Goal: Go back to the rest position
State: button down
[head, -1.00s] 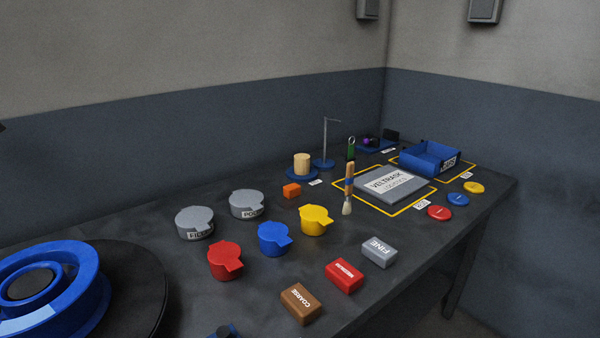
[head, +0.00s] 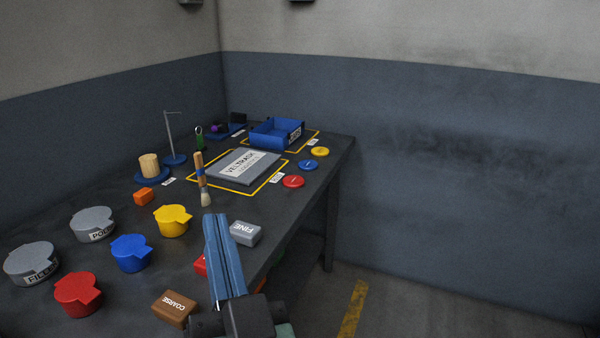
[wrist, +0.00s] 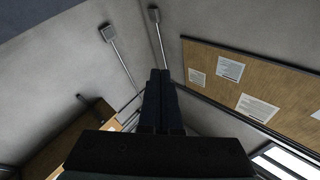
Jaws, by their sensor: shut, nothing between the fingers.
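My gripper (head: 216,217) shows in the lower middle of the head view, its two long blue fingers pressed together with nothing between them. It is in front of the bench's near edge in the picture and covers most of a red block (head: 200,265). The wrist view shows the same shut fingers (wrist: 160,75) against bare wall, with no object at their tips.
The dark bench (head: 110,200) carries several lidded pots, a brown COARSE block (head: 174,308), a grey FINE block (head: 246,232), a brush (head: 202,180), a grey slab (head: 246,166) and a blue bin (head: 277,133). Floor right of the bench is clear. The wrist view shows a noticeboard (wrist: 215,90).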

jog(key=s+d+r+t+h, duration=0.2)
jog(key=d+r+t+h, duration=0.25)
jog(key=r, duration=0.75)
jog(key=s+d+r+t+h, duration=0.3)
jog(key=d+r, duration=0.2)
jog(key=r, duration=0.7)
notch_tip(320, 180, up, 18)
jog(key=m+p, duration=0.1)
jog(key=p, duration=1.6)
jog(key=shift+w+a+f, duration=0.15)
jog(key=shift+w+a, duration=0.05)
jog(key=shift+h, duration=0.25)
